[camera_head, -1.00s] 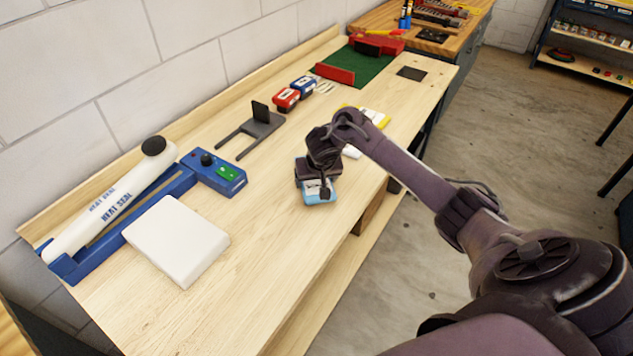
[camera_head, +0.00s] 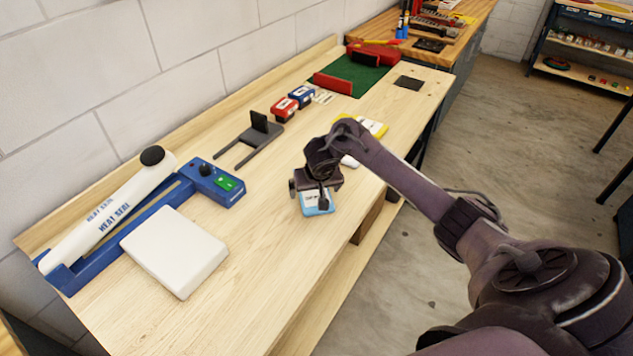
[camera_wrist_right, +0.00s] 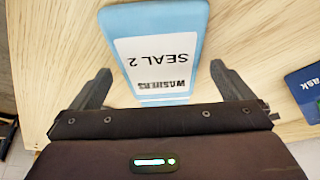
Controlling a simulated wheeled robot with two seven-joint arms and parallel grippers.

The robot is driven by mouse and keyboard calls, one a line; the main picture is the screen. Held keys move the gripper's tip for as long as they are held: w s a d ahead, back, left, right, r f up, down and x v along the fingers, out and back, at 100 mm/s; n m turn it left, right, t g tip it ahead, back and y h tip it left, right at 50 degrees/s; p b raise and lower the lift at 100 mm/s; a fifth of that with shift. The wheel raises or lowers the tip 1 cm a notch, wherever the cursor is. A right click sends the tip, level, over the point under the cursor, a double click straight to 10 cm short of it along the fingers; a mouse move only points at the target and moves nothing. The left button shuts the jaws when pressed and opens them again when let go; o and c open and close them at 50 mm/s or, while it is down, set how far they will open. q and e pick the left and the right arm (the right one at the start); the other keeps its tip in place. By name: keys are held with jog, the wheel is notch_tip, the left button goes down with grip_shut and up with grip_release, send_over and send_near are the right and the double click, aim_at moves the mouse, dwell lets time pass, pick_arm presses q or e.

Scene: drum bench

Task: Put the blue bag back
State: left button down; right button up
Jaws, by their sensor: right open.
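The light blue bag (camera_head: 318,203) with a white label lies on the wooden bench near its front edge. In the right wrist view the bag (camera_wrist_right: 152,20) reads "WASHERS" and "SEAL 2", upside down. My right gripper (camera_head: 310,192) is over the bag and partly hides it in the head view. In the right wrist view its two fingers (camera_wrist_right: 163,86) stand wide apart, with the bag's near end between them and visible gaps on both sides. My left gripper is not in view.
A heat sealer (camera_head: 115,215) with a blue control box and a white slab (camera_head: 175,250) stand left. A dark forked stand (camera_head: 250,138), red and blue packs (camera_head: 292,100) and a green mat (camera_head: 355,72) lie farther back. A yellow-and-white item (camera_head: 374,127) is behind my gripper. The bench's middle is clear.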

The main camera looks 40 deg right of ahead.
jog(key=p+v, duration=0.2)
jog(key=v, duration=0.6)
jog(key=shift+w, duration=0.1)
jog(key=p+v, duration=0.3)
jog(key=p, duration=0.1)
jog(key=shift+s+a+r, duration=0.1)
jog(key=shift+s+r, duration=0.2)
jog(key=shift+s, duration=0.05)
jog(key=shift+f, duration=0.1)
